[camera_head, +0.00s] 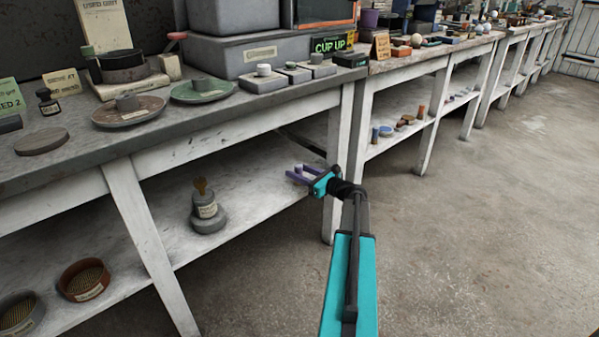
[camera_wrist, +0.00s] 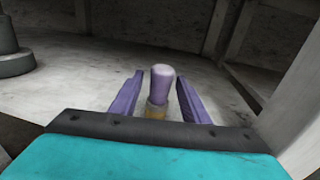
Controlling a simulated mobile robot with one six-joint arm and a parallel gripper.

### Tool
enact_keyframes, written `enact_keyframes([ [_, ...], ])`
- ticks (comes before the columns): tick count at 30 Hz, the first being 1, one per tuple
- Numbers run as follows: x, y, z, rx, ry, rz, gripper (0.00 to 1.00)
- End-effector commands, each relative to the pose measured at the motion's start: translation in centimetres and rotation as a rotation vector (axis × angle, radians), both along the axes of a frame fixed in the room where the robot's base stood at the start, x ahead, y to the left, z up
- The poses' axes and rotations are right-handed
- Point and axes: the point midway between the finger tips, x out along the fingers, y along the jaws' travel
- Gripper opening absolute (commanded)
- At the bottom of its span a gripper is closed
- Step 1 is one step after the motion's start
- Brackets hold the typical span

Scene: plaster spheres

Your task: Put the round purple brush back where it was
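My gripper (camera_head: 297,173) is over the lower shelf of the near bench, close to its right front leg. In the wrist view its two purple fingers (camera_wrist: 159,82) are spread apart. Between them is the purple brush (camera_wrist: 161,79), with a rounded purple end up and a tan part below. A gap shows on each side of the brush, so the gripper looks open around it. The brush's lower end is hidden behind the gripper body. In the head view I cannot make the brush out from the purple fingers.
A grey stepped holder (camera_head: 208,218) with a tan brush stands on the lower shelf (camera_head: 255,190) to the left. Two round sieves (camera_head: 85,279) are further left. A white bench leg (camera_head: 335,190) is close on the right. The shelf between holder and gripper is clear.

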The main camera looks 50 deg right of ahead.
Motion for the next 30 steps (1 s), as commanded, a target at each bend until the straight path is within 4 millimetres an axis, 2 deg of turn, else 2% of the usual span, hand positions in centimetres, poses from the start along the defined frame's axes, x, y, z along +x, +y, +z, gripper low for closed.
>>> enact_keyframes([
  [12, 0.0, 0.0, 0.4, -0.001, -0.001, 0.000, 0.42],
  [14, -0.5, 0.0, 0.5, 0.000, 0.000, -0.001, 0.42],
  [20, -2.9, -0.2, 0.8, 0.000, 0.000, -0.002, 0.42],
  [30, -8.3, -0.6, 1.1, 0.000, 0.000, -0.001, 0.42],
])
